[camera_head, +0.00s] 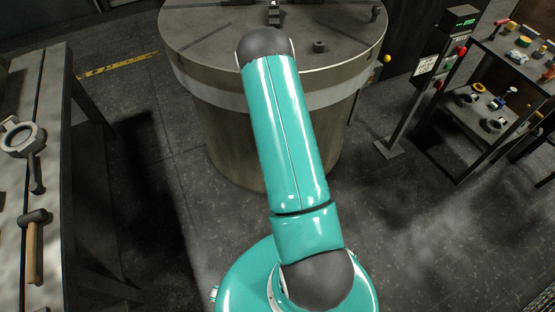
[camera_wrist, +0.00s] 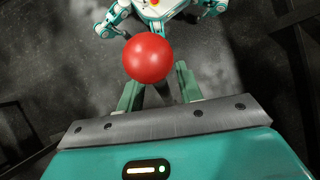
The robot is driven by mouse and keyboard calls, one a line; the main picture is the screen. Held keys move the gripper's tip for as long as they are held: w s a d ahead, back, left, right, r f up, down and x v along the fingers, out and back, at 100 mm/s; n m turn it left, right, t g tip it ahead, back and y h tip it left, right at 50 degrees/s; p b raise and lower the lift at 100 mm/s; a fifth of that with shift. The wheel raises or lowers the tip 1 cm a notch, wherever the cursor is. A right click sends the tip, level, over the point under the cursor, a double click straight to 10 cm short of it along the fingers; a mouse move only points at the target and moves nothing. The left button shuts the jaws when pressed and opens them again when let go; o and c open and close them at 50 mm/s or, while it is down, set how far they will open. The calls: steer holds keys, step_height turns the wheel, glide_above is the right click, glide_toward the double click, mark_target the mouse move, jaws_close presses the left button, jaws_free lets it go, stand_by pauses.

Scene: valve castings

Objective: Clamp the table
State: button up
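The round table (camera_head: 205,42) is a large grey metal drum with a slotted top, at the top centre of the head view. My arm stretches toward it and covers part of its top and front. In the wrist view a red ball (camera_wrist: 147,57), like a lever knob, shows at the fingertips of my gripper (camera_wrist: 158,74). The two green fingers stand apart, and the ball overlaps the left fingertip. I cannot tell whether either finger touches it. My gripper is hidden in the head view.
A bench (camera_head: 52,165) at left holds a ring-shaped casting (camera_head: 18,137) and a mallet (camera_head: 33,245). A post with a control box (camera_head: 458,22) stands right of the table. A shelf rack (camera_head: 500,100) with small parts is at far right.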

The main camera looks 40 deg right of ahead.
steer(key=r, duration=0.3)
steer(key=shift+s+a+r, duration=0.1)
steer(key=shift+s+r, duration=0.1)
steer(key=shift+r, duration=0.2)
steer(key=s+a+r, duration=0.7)
steer(key=s+r, duration=0.2)
steer(key=s, duration=0.2)
steer(key=shift+s+r, duration=0.15)
steer(key=shift+s, duration=0.15)
steer(key=shift+a, duration=0.1)
